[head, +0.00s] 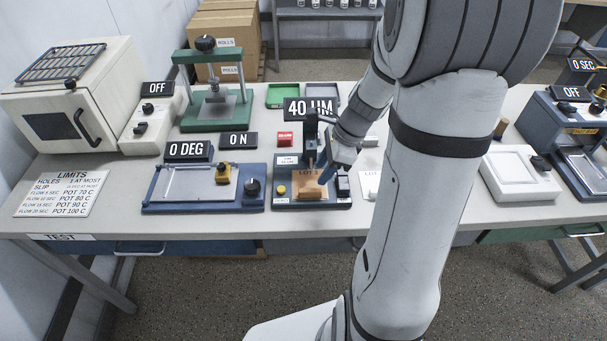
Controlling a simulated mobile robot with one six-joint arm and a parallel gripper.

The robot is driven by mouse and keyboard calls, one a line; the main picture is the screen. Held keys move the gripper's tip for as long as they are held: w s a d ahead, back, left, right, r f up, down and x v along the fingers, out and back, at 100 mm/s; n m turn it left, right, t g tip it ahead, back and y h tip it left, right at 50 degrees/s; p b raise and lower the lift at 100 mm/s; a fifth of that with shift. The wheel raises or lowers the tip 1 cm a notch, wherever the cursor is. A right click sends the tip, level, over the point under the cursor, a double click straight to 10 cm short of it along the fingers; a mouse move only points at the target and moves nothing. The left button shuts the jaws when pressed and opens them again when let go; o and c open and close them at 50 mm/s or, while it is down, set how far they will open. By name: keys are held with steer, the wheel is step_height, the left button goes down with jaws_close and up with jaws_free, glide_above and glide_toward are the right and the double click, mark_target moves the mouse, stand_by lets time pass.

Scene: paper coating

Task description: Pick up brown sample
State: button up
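The brown sample (308,190) is a tan sheet marked "LOT" with a number. It lies on a small blue device (287,201) near the front of the table, below the "40 UM" display. My gripper (324,177) is at the upper right edge of the sample, coming down from the right. In this view it overlaps part of the sample. I cannot tell whether its fingers touch the sample, or whether they are open or shut.
A blue plate device (160,205) with a yellow block stands left of the sample. A green press (186,101), a white oven (75,95) and green and grey trays (282,95) stand behind. Balance-like white equipment (520,178) is at right. My arm hides the table's middle right.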

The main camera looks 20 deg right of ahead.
mark_target(309, 190)
steer(key=x, duration=0.7)
steer(key=shift+a+f, duration=0.25)
steer(key=shift+f, duration=0.1)
steer(key=shift+c, duration=0.2)
jaws_close()
